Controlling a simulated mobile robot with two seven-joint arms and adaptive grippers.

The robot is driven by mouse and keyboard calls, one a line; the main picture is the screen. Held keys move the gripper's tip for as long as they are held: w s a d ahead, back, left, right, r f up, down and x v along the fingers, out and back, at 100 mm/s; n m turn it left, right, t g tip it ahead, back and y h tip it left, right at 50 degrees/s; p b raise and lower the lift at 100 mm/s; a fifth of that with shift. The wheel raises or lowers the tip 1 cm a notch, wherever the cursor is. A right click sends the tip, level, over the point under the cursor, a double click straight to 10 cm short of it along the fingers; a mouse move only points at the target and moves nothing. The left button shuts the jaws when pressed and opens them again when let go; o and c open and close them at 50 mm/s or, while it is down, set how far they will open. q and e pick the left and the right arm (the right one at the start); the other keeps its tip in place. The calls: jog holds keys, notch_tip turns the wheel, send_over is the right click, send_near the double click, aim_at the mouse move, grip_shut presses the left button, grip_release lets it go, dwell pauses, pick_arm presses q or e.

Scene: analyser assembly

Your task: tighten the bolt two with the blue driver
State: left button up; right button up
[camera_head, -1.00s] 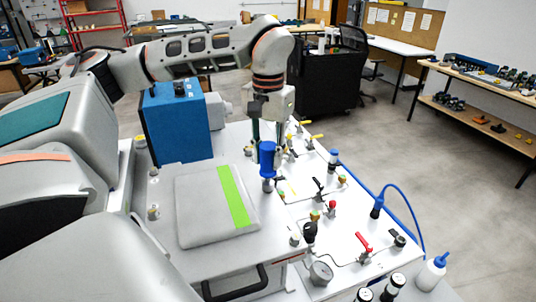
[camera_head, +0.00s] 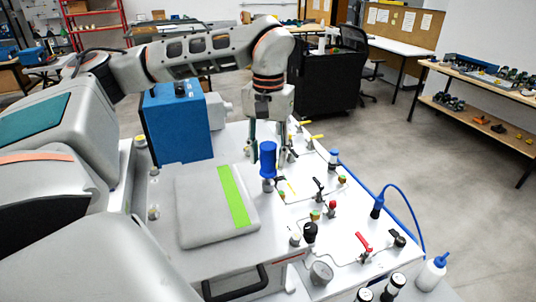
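The blue driver (camera_head: 268,159) stands upright at the right edge of the light grey plate with the green stripe (camera_head: 190,215). Its lower end meets a metal bolt or socket (camera_head: 268,185); the exact contact is too small to tell. My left gripper (camera_head: 268,158) points down from above, its fingers apart on either side of the driver's handle. I see no clear contact between fingers and handle. Other bolt-like metal posts show at the plate's left (camera_head: 153,213) and near its front right corner (camera_head: 295,239). My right gripper is out of view.
A blue box (camera_head: 178,125) stands behind the plate. To the right, the white panel carries valves, a red-handled lever (camera_head: 363,242), a gauge (camera_head: 321,272) and a blue cable (camera_head: 408,200). A white bottle (camera_head: 432,272) stands at the front right.

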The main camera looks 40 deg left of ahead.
pick_arm(q)
jog(key=n, duration=1.6)
jog(key=shift+w, duration=0.1)
jog(key=n, duration=0.5)
jog(key=shift+c, duration=0.3)
